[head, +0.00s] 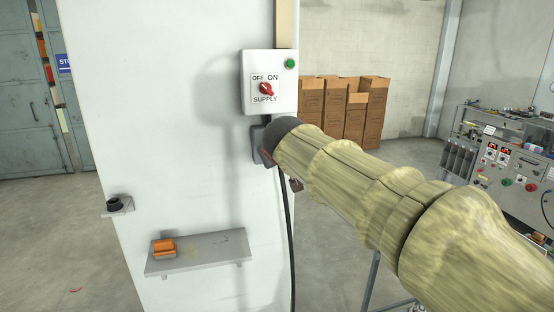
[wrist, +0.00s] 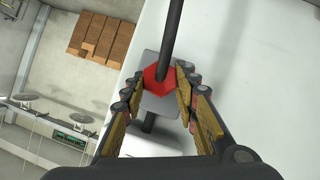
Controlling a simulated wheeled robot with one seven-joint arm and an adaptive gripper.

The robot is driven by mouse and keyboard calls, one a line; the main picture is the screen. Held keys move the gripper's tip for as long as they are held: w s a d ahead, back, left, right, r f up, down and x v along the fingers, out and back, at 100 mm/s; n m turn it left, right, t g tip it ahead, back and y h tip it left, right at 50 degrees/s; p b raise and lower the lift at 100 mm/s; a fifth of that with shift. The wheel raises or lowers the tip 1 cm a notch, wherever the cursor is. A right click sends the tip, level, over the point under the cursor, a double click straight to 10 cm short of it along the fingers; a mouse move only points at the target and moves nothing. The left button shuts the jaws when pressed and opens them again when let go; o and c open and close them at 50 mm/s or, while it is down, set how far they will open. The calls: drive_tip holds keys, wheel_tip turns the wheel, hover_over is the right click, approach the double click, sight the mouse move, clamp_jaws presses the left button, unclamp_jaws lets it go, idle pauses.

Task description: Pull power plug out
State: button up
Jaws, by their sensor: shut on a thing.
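The red power plug (wrist: 155,80) sits between my fingertips in the wrist view, against the grey socket plate (wrist: 158,105). Its black cable (wrist: 174,30) runs from the plug to the top of that view. My gripper (wrist: 161,84) is shut on the plug. In the head view my gripper (head: 268,154) is at the dark socket (head: 257,142) below the supply box, and hides most of the plug. The cable (head: 288,230) hangs down beside the white wall panel. I cannot tell how deep the plug sits.
The supply box (head: 252,102) has a red OFF/ON knob (head: 266,89) and a green light (head: 290,63). A grey shelf (head: 215,255) with an orange item (head: 163,247) is low on the panel. Cardboard boxes (head: 345,108) and a workbench (head: 500,170) stand behind, to the right.

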drive_tip(key=shift+f+b, duration=0.1)
drive_tip(key=shift+b, duration=0.35)
drive_tip(key=shift+s+d+b, duration=0.25)
drive_tip(key=shift+s+b, duration=0.25)
drive_tip(key=shift+s, duration=0.4)
drive_tip(key=shift+s+d+b, duration=0.25)
drive_tip(key=shift+s+b, duration=0.25)
drive_tip(key=shift+s, duration=0.35)
drive_tip(key=shift+s+d+b, duration=0.25)
drive_tip(key=shift+s+b, duration=0.25)
drive_tip(key=shift+s, duration=0.4)
drive_tip(key=a+f+b, duration=0.5)
drive_tip(key=f+b, duration=0.2)
drive_tip(key=f, duration=0.1)
drive_tip(key=w+a+f+m+y+b, duration=0.1)
drive_tip(key=a+f+b, duration=0.4)
drive_tip(key=f+b, duration=0.2)
drive_tip(key=w+a+f+m+y+b, duration=0.1)
drive_tip(key=a+f+b, duration=0.5)
drive_tip(key=f, duration=0.3)
drive_tip(key=shift+w+f+g+b, duration=0.15)
drive_tip(key=shift+g+b, duration=0.25)
drive_tip(key=shift+b, duration=0.45)
drive_tip(key=shift+f+b, duration=0.85)
drive_tip(key=shift+f, duration=0.05)
drive_tip(key=shift+f, duration=0.25)
